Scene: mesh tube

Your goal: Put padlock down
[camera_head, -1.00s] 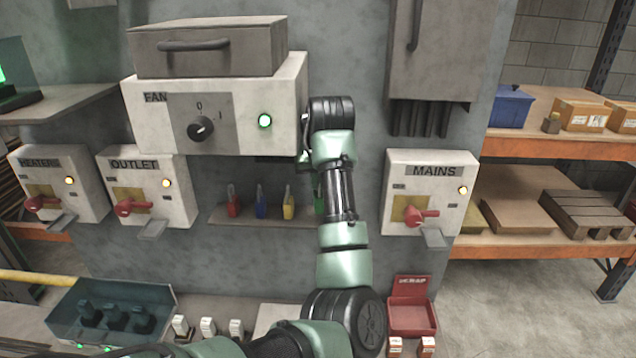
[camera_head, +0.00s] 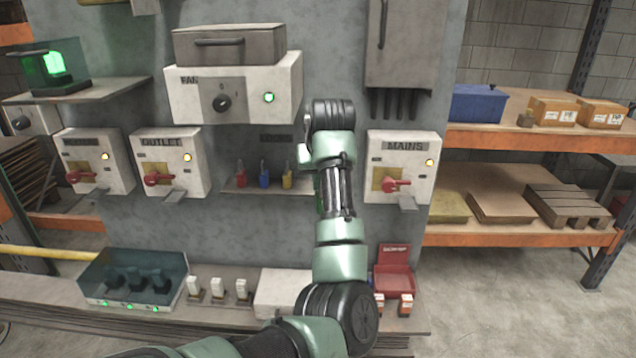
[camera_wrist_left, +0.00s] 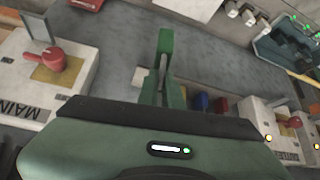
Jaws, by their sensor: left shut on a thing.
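My left gripper (camera_wrist_left: 163,82) shows in the left wrist view, shut on a green padlock (camera_wrist_left: 166,42). The padlock's green body is at the far end of the fingers, with a grey bar below it. In the head view my left arm rises in front of the panel, and its fingers and most of the padlock are hidden. A small shelf (camera_head: 232,188) left of the arm holds a red padlock (camera_head: 241,178), a blue padlock (camera_head: 264,179) and a yellow padlock (camera_head: 287,179). My right gripper is not in view.
The MAINS switch box (camera_head: 425,185) is right of my arm. The FAN box (camera_head: 185,105) and OUTLET box (camera_head: 195,150) are to the left. A lower bench holds a glass-sided case (camera_head: 105,285), a white box (camera_head: 275,290) and a red scrap bin (camera_head: 393,262).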

